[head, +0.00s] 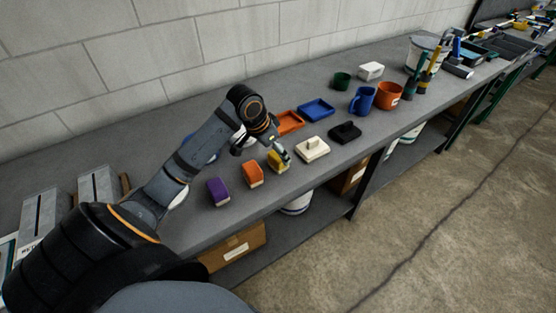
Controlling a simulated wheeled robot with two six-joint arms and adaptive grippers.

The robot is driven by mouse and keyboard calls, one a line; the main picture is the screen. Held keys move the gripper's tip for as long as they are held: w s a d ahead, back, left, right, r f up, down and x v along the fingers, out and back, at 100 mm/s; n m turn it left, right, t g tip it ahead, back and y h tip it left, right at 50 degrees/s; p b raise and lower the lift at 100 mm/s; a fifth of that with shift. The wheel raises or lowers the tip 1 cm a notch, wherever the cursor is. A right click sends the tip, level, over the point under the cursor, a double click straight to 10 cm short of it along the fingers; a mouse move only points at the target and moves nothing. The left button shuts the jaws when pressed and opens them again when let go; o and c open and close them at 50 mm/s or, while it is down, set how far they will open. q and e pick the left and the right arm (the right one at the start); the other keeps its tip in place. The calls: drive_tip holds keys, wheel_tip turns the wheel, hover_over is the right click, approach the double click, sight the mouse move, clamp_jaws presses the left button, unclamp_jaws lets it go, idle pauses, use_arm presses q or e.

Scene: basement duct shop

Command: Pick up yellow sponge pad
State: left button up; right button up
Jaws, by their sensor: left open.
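The yellow sponge pad (275,161) sits on the grey workbench (300,187) near its front edge, partly covered by my left gripper (279,150). My left gripper is open and reaches down at the pad from behind and above. I cannot tell whether its fingers touch the pad. An orange sponge pad (252,175) and a purple one (218,192) stand in a row to the left of the yellow pad. My right gripper is not in view.
A cream block with a handle (312,149) and a black one (345,132) lie just right of the pad. Behind are an orange tray (290,122), a blue tray (317,110), a blue mug (362,100) and an orange pot (389,95). The front bench strip is clear.

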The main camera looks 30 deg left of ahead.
use_arm(q)
drive_tip(key=x, duration=0.3)
drive_tip(key=shift+w+f, duration=0.15)
drive_tip(key=shift+f, duration=0.15)
drive_tip(key=shift+r, duration=0.1)
drive_tip(key=c, duration=1.2)
drive_tip(key=shift+c, duration=0.2)
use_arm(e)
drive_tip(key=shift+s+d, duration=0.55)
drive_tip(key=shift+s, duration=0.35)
